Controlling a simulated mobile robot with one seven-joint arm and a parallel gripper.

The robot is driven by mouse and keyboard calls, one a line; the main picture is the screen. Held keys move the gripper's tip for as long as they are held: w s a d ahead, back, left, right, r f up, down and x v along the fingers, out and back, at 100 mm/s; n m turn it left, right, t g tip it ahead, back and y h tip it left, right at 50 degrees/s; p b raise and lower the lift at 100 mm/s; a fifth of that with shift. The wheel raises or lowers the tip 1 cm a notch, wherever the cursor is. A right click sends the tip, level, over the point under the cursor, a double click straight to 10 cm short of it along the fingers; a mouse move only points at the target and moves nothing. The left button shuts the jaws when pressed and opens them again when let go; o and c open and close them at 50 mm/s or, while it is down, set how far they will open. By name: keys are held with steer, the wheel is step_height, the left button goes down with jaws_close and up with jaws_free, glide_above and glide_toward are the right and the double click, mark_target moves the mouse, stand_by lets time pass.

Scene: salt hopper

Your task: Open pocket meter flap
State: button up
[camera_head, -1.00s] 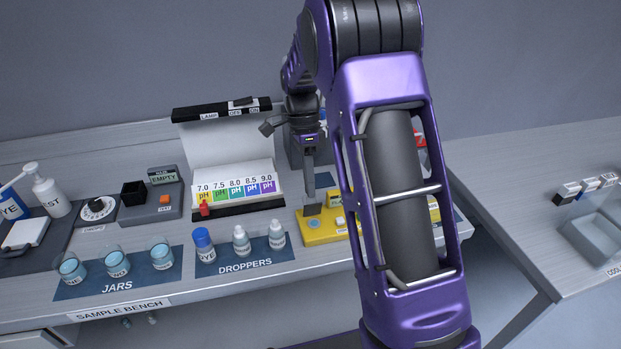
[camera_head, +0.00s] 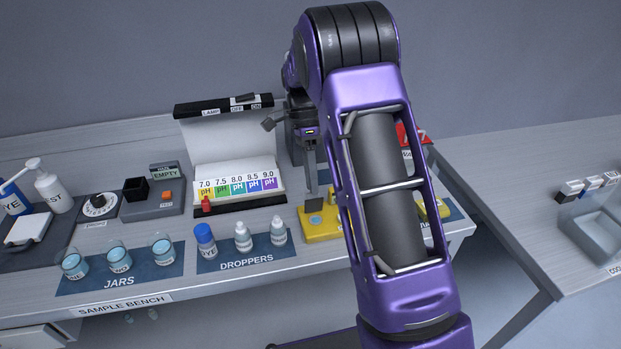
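A yellow pocket meter (camera_head: 319,231) lies on the sample bench, partly hidden at its right by my arm. A dark grey flap-like square (camera_head: 314,205) stands at its back left, just above a round blue spot on the body. It looks tilted, but I cannot tell how far open it is. My gripper (camera_head: 311,189) points down just above and behind this square. Whether it touches the square is unclear. Only a narrow side of the fingers shows, so their gap cannot be seen.
A pH colour chart stand (camera_head: 237,187) with a red slider is left of my gripper. Dropper bottles (camera_head: 243,237) and jars (camera_head: 119,261) stand along the front of the bench. A red item (camera_head: 413,135) is behind my arm. A second counter (camera_head: 540,190) is at the right.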

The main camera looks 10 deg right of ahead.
steer(key=shift+a, duration=0.1)
steer(key=v, duration=1.2)
